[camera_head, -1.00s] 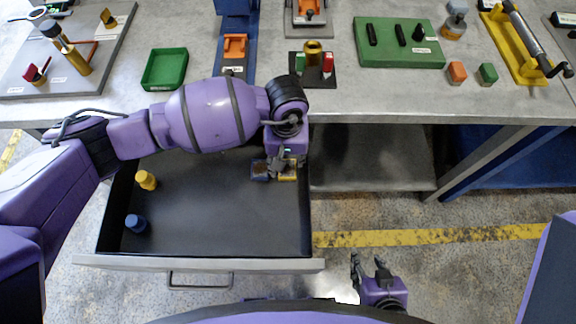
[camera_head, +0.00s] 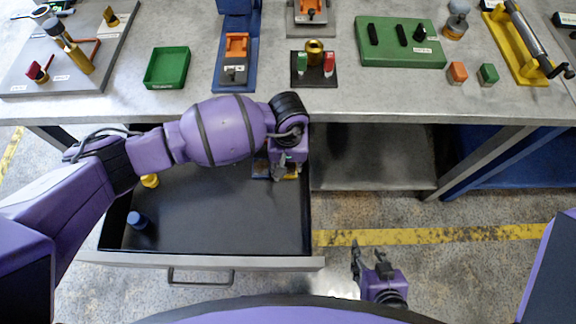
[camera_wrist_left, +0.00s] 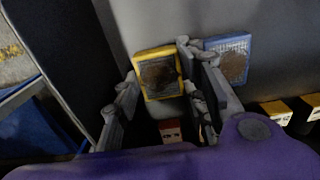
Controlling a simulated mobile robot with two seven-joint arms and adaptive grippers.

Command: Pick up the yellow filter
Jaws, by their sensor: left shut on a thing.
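The yellow filter (camera_wrist_left: 158,72), a square yellow frame with a brown-grey mesh, shows in the left wrist view between the fingers of my left gripper (camera_wrist_left: 158,68). The gripper is shut on it. In the head view my left gripper (camera_head: 280,172) points down into the back right of the open drawer. It hides most of the yellow filter there, and only a bit of yellow edge (camera_head: 293,172) shows. A similar blue filter (camera_wrist_left: 230,58) lies right beside it, close to the right finger. My right gripper (camera_head: 368,254) is open and empty, in front of the drawer's right side.
The dark drawer (camera_head: 215,215) also holds a blue cylinder (camera_head: 137,220) and a yellow cylinder (camera_head: 150,181) at left. The workbench (camera_head: 375,97) above holds a green tray (camera_head: 167,68) and several fixtures. The drawer's middle is free.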

